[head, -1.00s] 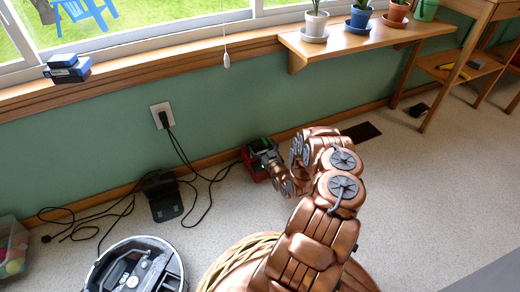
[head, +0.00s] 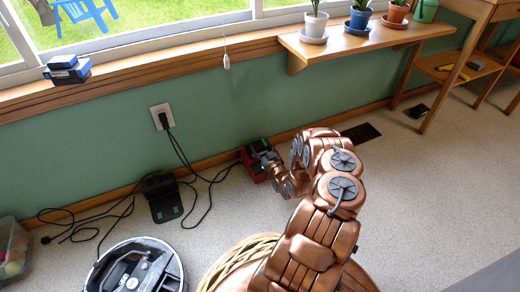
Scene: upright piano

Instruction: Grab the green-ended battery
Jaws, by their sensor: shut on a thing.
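A small red box-like holder (head: 247,163) stands on the floor against the wall, near the middle of the view. A bit of green, the end of the green-ended battery (head: 263,147), shows at its top. My copper arm reaches forward to it, and my gripper (head: 265,157) is at the holder's upper right side. It is shut on the green-ended battery. The fingers and wrist hide most of the battery, and I cannot tell whether it still sits in the holder.
Black cables (head: 196,174) run from the wall outlet (head: 163,117) across the floor left of the holder. A black dock (head: 162,197) and a round robot vacuum (head: 137,270) stand at the lower left. A wooden shelf with plants (head: 352,42) juts out at the upper right.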

